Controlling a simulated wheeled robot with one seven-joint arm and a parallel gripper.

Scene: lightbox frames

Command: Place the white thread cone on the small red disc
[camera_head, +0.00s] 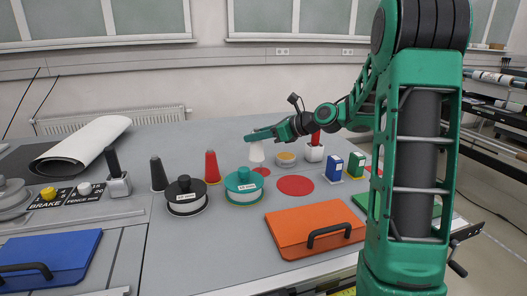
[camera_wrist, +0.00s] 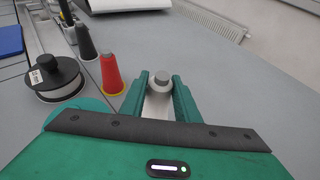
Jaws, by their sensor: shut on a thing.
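My gripper (camera_head: 254,136) is shut on the white thread cone (camera_head: 257,152), which hangs upright below the fingers. In the wrist view the cone's grey tip (camera_wrist: 160,77) shows between the two green fingers (camera_wrist: 161,92). The small red disc (camera_head: 262,171) lies on the grey table, just below the cone in the head view. I cannot tell exactly how high the cone is above the table. In the wrist view the disc is hidden.
A teal-lidded spool (camera_head: 243,186), black-lidded spool (camera_head: 186,195), red cone (camera_head: 212,167) and black cone (camera_head: 158,174) stand to the left. An orange case (camera_head: 314,229) is in front.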

